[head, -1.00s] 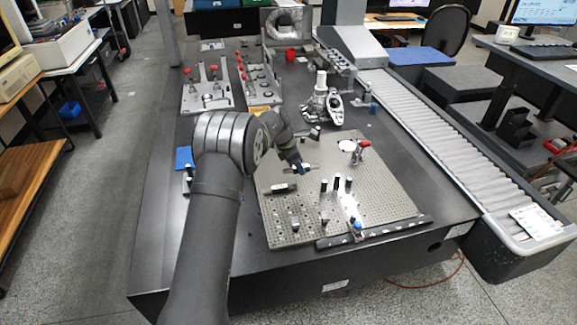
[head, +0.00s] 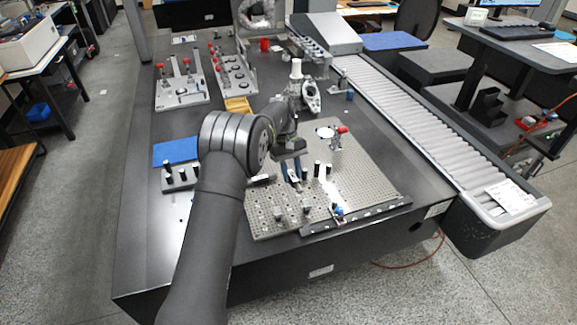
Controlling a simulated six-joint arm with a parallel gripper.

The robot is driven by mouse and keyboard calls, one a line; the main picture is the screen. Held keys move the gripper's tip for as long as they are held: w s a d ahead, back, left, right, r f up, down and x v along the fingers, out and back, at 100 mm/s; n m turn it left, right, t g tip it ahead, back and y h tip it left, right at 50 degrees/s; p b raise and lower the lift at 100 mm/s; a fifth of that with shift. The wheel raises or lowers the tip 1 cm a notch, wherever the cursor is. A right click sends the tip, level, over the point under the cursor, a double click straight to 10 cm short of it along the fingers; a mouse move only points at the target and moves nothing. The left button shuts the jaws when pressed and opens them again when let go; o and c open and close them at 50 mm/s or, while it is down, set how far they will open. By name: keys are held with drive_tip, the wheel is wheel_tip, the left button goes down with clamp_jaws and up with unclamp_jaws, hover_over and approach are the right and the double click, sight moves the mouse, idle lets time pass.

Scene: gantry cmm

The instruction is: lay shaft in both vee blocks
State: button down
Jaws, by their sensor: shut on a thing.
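My gripper (head: 292,178) hangs low over the perforated plate (head: 362,180), its blue fingers pointing down near the plate's middle left. It is shut on the shaft, but the shaft is too small and too covered by the fingers to make out. A small dark block (head: 262,178), perhaps one of the vee blocks, sits on the plate to the left of my gripper, partly behind my arm. I cannot make out the other vee block, or whether the shaft touches either one.
Short dark posts (head: 317,169) stand close right of my gripper. A red-handled clamp (head: 338,136) stands behind them. A rail (head: 355,215) runs along the plate's front edge. A blue mat (head: 176,151) lies left of my arm. The plate's right side is clear.

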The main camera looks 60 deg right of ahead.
sight(295, 184)
drive_tip(key=m, duration=0.2)
drive_tip(key=s+a+m+t+y, duration=0.1)
drive_tip(key=m, duration=0.1)
drive_tip(key=shift+s+a+r, duration=0.1)
drive_tip(key=shift+r, duration=0.05)
drive_tip(key=m, duration=0.2)
drive_tip(key=s+a+m+t, duration=0.1)
drive_tip(key=a+m+t, duration=0.1)
drive_tip(key=m, duration=0.1)
drive_tip(key=shift+s+r+m+y, duration=0.15)
drive_tip(key=shift+r+m+y, duration=0.15)
drive_tip(key=shift+s+a+f+m+t+h, duration=0.25)
drive_tip(key=shift+a+f+m+t, duration=0.5)
drive_tip(key=shift+m, duration=0.8)
drive_tip(key=shift+s+a+f+m+t+h, duration=0.1)
drive_tip(key=shift+s+f+m+t+h, duration=0.25)
drive_tip(key=shift+f+m, duration=0.95)
drive_tip(key=shift+s+a+f+m+t+h, duration=0.15)
drive_tip(key=shift+a+f+m+t, duration=0.45)
drive_tip(key=shift+m, duration=1.15)
drive_tip(key=shift+d+f, duration=0.15)
drive_tip(key=shift+f, duration=0.8)
drive_tip(key=c, duration=1)
unclamp_jaws()
